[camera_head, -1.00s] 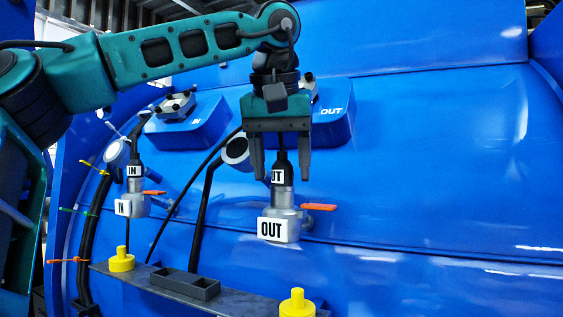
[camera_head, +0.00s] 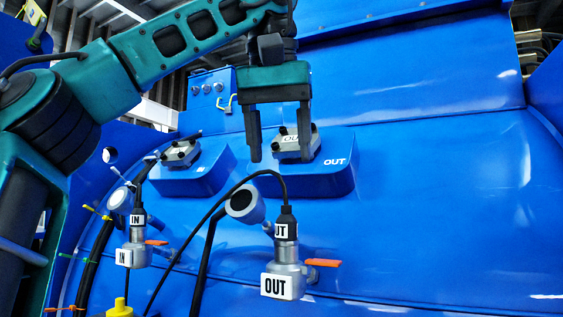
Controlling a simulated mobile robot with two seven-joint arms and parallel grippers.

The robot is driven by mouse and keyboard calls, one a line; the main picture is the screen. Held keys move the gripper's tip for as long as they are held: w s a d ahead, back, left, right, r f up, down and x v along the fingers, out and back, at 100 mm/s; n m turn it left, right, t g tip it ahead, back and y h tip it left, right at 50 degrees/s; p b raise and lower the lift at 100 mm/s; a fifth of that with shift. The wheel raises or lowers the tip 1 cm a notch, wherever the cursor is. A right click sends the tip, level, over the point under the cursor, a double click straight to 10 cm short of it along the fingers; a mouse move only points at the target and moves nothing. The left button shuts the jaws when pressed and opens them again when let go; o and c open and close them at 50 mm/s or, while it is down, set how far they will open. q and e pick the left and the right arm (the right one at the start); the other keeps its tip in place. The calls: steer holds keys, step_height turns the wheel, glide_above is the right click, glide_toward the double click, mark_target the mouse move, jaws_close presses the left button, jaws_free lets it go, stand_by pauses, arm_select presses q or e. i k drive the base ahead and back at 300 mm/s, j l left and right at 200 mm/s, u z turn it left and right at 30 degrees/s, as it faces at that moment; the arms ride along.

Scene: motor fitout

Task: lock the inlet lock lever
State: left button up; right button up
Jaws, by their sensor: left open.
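The inlet connector (camera_head: 135,250), a grey fitting with IN labels, stands at the lower left with a black cable plug in its top. Its orange lock lever (camera_head: 157,243) sticks out to the right, roughly level. The outlet connector (camera_head: 284,275), labelled OUT, stands to the right with its own orange lever (camera_head: 323,263) pointing right. My left gripper (camera_head: 280,150) points down with its jaws apart and empty. It is above and to the right of the inlet connector, in front of the blue OUT box. My right gripper does not show.
The blue OUT box (camera_head: 338,180) and blue IN box (camera_head: 200,178) carry grey fittings on the curved blue casing. A black cable arches up from the outlet plug. A yellow knob (camera_head: 119,308) is at the bottom left. The casing at right is clear.

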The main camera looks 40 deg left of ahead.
mark_target(135, 253)
steer(key=k+l, duration=0.75)
steer(key=l, duration=0.25)
